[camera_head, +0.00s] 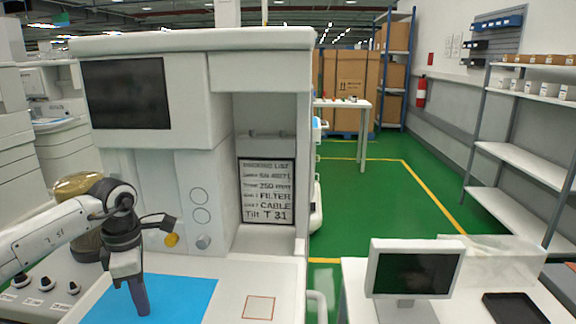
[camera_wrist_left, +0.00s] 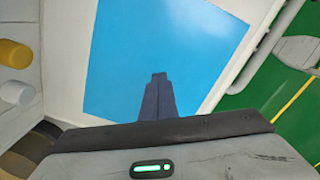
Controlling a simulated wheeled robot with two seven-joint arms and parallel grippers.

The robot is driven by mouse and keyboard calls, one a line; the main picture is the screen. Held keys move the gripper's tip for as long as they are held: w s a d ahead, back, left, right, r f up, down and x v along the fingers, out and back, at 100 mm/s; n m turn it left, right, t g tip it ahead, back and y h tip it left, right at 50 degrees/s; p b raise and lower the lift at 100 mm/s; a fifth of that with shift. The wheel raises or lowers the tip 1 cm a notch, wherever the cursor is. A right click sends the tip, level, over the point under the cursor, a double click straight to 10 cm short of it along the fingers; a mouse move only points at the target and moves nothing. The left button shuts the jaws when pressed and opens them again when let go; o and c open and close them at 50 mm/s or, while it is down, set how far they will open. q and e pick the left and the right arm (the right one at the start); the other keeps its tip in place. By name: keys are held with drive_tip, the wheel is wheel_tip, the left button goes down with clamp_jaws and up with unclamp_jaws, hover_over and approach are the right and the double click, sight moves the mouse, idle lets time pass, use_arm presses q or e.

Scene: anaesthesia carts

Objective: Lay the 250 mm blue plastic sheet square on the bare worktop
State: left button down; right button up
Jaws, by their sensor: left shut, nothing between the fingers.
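The blue plastic sheet (camera_head: 183,297) lies flat on the white worktop (camera_head: 236,296) of the cart, at the lower left in the head view. It also fills the middle of the left wrist view (camera_wrist_left: 180,55), with pale worktop around it. My left gripper (camera_head: 143,311) points down over the sheet, its dark fingers (camera_wrist_left: 158,98) shut together and empty. I cannot tell whether the fingertips touch the sheet. The sheet's near edge is cut off in the head view. My right gripper is not in view.
A red-outlined square (camera_head: 259,308) marks the worktop right of the sheet. A printed list panel (camera_head: 267,191) stands in the cart's recess. Knobs (camera_head: 46,284) sit at the left. A side table with a monitor (camera_head: 415,270) and black tray (camera_head: 513,308) stands at the right.

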use_arm(q)
wheel_tip(320, 180, up, 7)
drive_tip(key=p, duration=0.4)
drive_tip(key=shift+p, duration=0.4)
